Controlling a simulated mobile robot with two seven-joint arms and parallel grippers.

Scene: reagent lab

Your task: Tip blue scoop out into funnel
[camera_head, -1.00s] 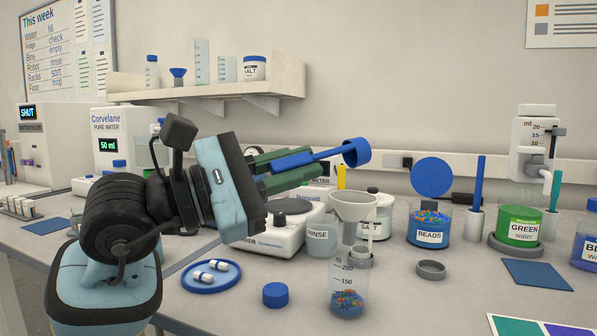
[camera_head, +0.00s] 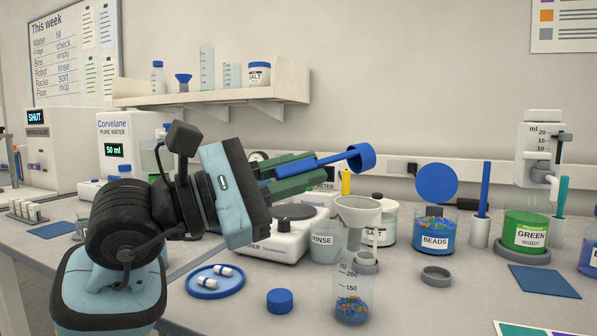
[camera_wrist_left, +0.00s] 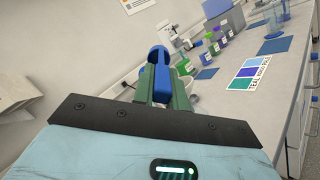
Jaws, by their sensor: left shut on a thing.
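My left gripper (camera_head: 300,175) is shut on the handle of the blue scoop (camera_head: 361,157). The scoop's cup is tilted and held in the air above the white funnel (camera_head: 358,209), apart from it. I cannot see whether anything is in the cup. The funnel sits over a clear graduated cylinder (camera_head: 352,300) with coloured beads at its bottom. In the left wrist view the scoop (camera_wrist_left: 158,58) points away between the green fingers (camera_wrist_left: 162,92). My right gripper is not in view.
A beads jar (camera_head: 435,232) with its blue lid (camera_head: 437,184) raised stands right of the funnel. A grey ring (camera_head: 436,275), a blue cap (camera_head: 280,301) and a blue dish (camera_head: 215,291) lie in front.

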